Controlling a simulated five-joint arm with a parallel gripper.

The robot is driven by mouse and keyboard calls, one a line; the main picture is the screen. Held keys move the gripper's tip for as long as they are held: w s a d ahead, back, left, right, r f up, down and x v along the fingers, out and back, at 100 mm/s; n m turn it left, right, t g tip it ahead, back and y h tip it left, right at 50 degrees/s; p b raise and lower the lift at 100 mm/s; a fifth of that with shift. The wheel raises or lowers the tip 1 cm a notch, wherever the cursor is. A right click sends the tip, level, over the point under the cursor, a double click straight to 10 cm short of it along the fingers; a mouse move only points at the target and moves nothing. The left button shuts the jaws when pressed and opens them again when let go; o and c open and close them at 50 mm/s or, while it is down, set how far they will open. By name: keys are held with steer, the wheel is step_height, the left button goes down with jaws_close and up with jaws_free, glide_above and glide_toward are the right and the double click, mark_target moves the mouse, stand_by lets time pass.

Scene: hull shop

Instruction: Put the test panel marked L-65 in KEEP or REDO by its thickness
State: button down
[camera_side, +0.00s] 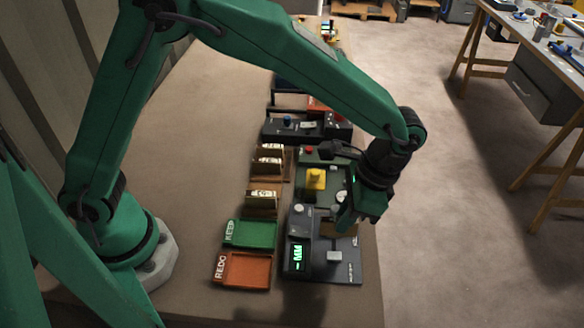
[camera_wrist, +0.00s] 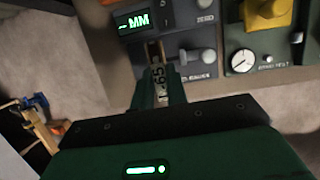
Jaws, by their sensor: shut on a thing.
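My gripper (camera_side: 345,222) is shut on a thin brown panel (camera_side: 333,229), just above the grey thickness gauge (camera_side: 345,272). In the wrist view the panel (camera_wrist: 160,88) is edge-on between the fingers, with a white label where "65" can be read. The panel's far end lies over or at the gauge; I cannot tell whether it touches. The gauge's green display (camera_side: 297,254) shows a dash and "MM", no number. The green KEEP tray (camera_side: 268,224) and the orange REDO tray (camera_side: 236,286) both look empty, left of the gauge.
A rack with several upright panels (camera_side: 263,200) stands behind the KEEP tray. A green device with a yellow part (camera_side: 316,179) is behind the gauge, and dark devices (camera_side: 290,128) stand further back. The bench is clear to the left of the trays.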

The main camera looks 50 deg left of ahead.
steer(key=shift+r, duration=0.15)
steer(key=s+a+g+y, duration=0.1)
steer(key=s+a, duration=0.2)
steer(key=s, duration=0.4)
steer(key=s+a+g+y, duration=0.1)
steer(key=s+a+y, duration=0.1)
steer(key=s, duration=0.5)
steer(key=shift+s+a+r+g, duration=0.4)
steer(key=shift+a, duration=0.2)
steer(key=shift+f, duration=3.2)
steer(key=shift+f, duration=0.5)
steer(key=c, duration=1.3)
jaws_free()
